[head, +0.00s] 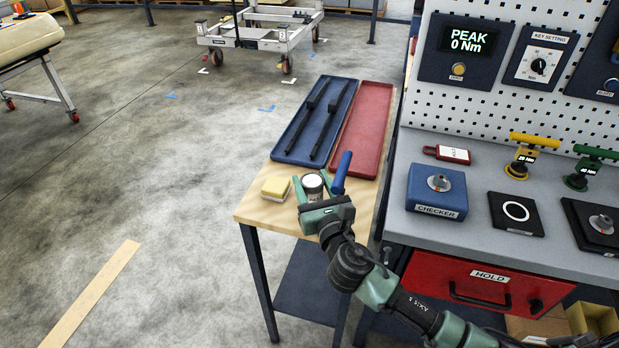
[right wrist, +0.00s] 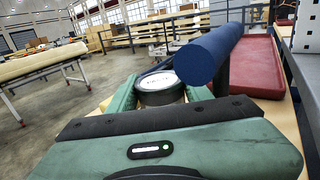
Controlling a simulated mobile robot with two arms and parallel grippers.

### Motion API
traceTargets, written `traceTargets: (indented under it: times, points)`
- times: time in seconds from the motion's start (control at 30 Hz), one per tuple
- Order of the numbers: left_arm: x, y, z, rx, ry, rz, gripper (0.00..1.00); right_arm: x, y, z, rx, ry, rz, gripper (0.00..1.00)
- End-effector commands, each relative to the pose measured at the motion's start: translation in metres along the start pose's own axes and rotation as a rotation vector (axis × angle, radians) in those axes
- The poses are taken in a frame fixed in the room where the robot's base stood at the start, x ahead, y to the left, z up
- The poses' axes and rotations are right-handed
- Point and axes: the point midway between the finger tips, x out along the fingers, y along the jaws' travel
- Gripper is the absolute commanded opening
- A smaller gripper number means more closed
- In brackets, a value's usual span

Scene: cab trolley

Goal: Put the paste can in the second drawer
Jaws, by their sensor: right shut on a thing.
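The paste can (head: 313,184) is a dark round can with a pale lid, at the near end of a small wooden-topped side table (head: 262,218). It also shows in the right wrist view (right wrist: 160,84). My right gripper (head: 314,187) has its green fingers on either side of the can and is shut on it. I cannot tell whether the can still touches the tabletop. A red drawer (head: 430,274) labelled HOLD, with a black handle, sits shut under the grey bench at the right. No other drawer front shows. My left gripper is not in view.
A blue handle (head: 342,171) stands close beside the can. A yellow sponge (head: 275,188) lies left of it. Behind are a blue tray (head: 290,149) with black tools and an empty red tray (head: 361,130). The bench holds a checker block (head: 437,190) and T-handled tools.

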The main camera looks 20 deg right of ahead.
Motion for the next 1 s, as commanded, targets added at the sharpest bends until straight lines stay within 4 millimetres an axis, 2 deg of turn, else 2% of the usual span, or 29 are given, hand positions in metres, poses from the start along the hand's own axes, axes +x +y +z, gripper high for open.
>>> traceTargets:
  times: [0.03,0.13,0.2,0.57,0.6,1.0]
  points:
    - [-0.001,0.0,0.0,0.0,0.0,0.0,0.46,0.009,0.0,0.002,0.001,-0.003,0.0,0.0]
    - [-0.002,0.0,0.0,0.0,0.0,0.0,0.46,0.021,0.0,0.002,0.002,-0.002,0.0,0.0]
    - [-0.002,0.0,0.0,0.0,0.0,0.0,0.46,0.018,0.0,-0.005,0.001,0.002,0.001,0.0]
    - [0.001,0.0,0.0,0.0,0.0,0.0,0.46,0.018,0.0,-0.009,0.001,-0.001,0.001,0.0]
    - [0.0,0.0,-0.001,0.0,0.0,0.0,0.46,0.018,0.0,-0.009,0.001,0.001,0.0,0.58]
    - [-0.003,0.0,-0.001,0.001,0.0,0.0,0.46,0.017,0.0,-0.005,0.001,0.001,0.001,0.59]
